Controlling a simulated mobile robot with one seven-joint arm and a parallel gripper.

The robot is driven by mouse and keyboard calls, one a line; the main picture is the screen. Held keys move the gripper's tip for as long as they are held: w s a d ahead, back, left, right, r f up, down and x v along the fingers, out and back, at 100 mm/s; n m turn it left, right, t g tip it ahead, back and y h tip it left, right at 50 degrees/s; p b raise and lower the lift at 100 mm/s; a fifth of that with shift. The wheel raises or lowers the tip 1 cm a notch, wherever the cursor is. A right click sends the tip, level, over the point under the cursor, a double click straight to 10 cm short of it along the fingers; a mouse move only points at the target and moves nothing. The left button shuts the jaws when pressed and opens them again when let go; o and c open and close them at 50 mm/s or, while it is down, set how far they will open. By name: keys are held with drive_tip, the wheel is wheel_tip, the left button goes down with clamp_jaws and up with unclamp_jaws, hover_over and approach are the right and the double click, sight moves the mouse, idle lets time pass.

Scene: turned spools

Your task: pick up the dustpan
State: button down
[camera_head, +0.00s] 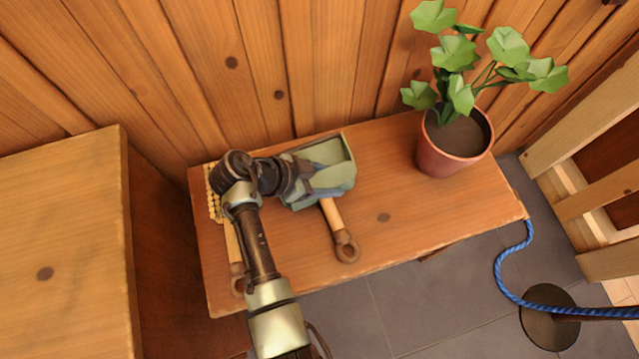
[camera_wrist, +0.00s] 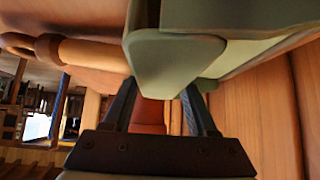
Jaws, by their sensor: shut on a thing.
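The dustpan (camera_head: 334,177) is a pale green pan with a wooden handle (camera_head: 332,214) ending in a brown ring. It is at the back middle of the wooden bench (camera_head: 395,222) in the head view, with its handle pointing to the front. My gripper (camera_head: 312,188) reaches the pan from the left and is shut on it. In the wrist view the green pan (camera_wrist: 178,62) lies between the two dark fingers, with the handle (camera_wrist: 92,54) running left. I cannot tell whether the pan touches the bench.
A brush (camera_head: 214,196) with tan bristles and a wooden handle lies at the bench's left end, partly hidden by my arm. A potted plant (camera_head: 455,150) stands at the back right. A wooden cabinet (camera_head: 65,250) is on the left. A blue rope (camera_head: 510,280) hangs at the right edge.

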sight(327, 179)
drive_tip(key=shift+r, duration=0.15)
wheel_tip(327, 179, up, 10)
drive_tip(key=shift+f+p, duration=0.1)
drive_tip(key=shift+p, duration=1)
idle(0.6)
